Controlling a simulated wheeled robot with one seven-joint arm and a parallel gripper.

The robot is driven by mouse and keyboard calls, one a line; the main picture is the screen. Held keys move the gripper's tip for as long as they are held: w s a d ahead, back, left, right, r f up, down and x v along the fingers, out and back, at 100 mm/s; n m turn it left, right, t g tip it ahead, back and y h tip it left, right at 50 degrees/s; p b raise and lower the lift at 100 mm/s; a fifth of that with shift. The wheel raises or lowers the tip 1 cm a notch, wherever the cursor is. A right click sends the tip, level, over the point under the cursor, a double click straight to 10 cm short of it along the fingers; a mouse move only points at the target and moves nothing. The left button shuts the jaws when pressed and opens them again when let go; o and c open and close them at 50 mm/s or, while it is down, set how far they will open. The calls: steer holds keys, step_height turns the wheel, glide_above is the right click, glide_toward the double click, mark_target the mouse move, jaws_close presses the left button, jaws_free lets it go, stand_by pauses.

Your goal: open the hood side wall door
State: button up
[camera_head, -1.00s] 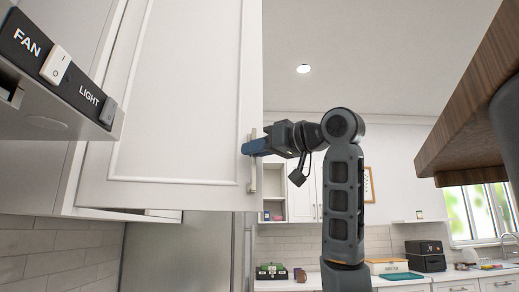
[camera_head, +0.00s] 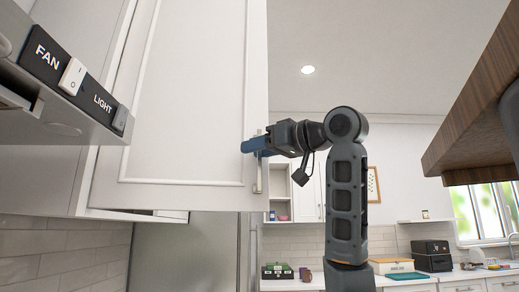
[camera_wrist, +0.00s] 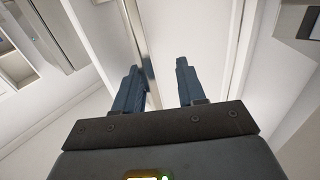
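The white hood side wall door (camera_head: 185,100) stands partly open in the head view, its lower edge out from the cabinet body behind it. Its metal bar handle (camera_head: 259,178) is upright near the door's right edge. My gripper (camera_head: 250,146) is at the handle's upper part, its blue fingers reaching past the door's edge. In the wrist view my gripper (camera_wrist: 158,80) has its two fingers apart. The handle bar (camera_wrist: 137,35) runs down beside the inner side of the left finger. I see no finger clearly pressed on it.
The hood panel with FAN and LIGHT switches (camera_head: 75,80) is close at the upper left. A wooden-edged cabinet (camera_head: 475,125) hangs at the right. A counter (camera_head: 400,284) with a black appliance (camera_head: 432,254) is behind. The space between looks free.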

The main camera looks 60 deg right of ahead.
stand_by(0.4)
steer(key=s+a+b, duration=0.1)
steer(key=s, duration=0.6)
steer(key=shift+s+a+b, duration=0.25)
steer(key=shift+s+b, duration=0.1)
